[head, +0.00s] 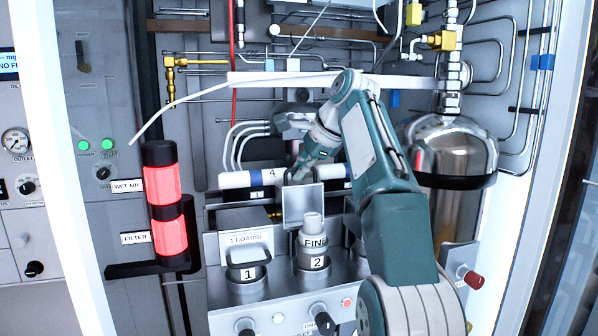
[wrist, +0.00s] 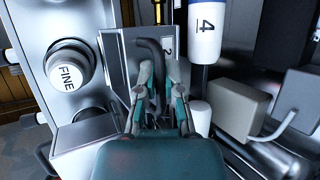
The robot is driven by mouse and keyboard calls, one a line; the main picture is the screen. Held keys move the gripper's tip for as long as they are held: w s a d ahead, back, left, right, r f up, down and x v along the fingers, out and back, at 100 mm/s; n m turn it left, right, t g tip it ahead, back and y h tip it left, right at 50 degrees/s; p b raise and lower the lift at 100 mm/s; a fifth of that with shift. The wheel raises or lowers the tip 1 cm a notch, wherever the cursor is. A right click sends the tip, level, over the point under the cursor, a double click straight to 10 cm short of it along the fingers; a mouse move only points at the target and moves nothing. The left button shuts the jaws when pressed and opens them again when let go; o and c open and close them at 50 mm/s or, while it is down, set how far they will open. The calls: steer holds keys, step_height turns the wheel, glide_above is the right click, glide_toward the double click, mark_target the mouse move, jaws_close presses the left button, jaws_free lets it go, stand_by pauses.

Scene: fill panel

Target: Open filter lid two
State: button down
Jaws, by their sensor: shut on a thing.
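Filter lid two (wrist: 117,62) is a shiny metal plate with a "2" label and a dark curved handle (wrist: 150,52). In the head view the lid (head: 296,205) stands raised behind the light-coloured FINE filter cap (head: 313,240), which is uncovered. The cap also shows at the left of the wrist view (wrist: 66,75). My gripper (wrist: 158,84) is shut on the handle, with a finger on each side of it. In the head view my gripper (head: 298,172) is at the top of the raised lid, and my arm partly hides the area to its right.
The 1 COARSE filter lid (head: 248,245) is down, to the left. White cylinders with blue bands (head: 248,178) lie just behind the raised lid. A red-lit column (head: 163,200) stands at left, and a steel tank (head: 447,155) at right. Knobs (head: 321,318) sit along the front.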

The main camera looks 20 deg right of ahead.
steer(key=c, duration=0.7)
jaws_free()
steer(key=shift+s+r, duration=0.1)
steer(key=shift+r, duration=0.05)
steer(key=shift+c, duration=0.2)
steer(key=shift+s+d+r, duration=0.2)
steer(key=shift+d+r, duration=0.05)
steer(key=shift+r, duration=0.15)
steer(key=shift+s+d, duration=0.25)
steer(key=shift+s, duration=0.05)
steer(key=s+d, duration=0.7)
steer(key=s, duration=0.1)
steer(key=shift+s+d, duration=0.2)
steer(key=shift+d, duration=0.05)
steer(key=shift+a, duration=0.15)
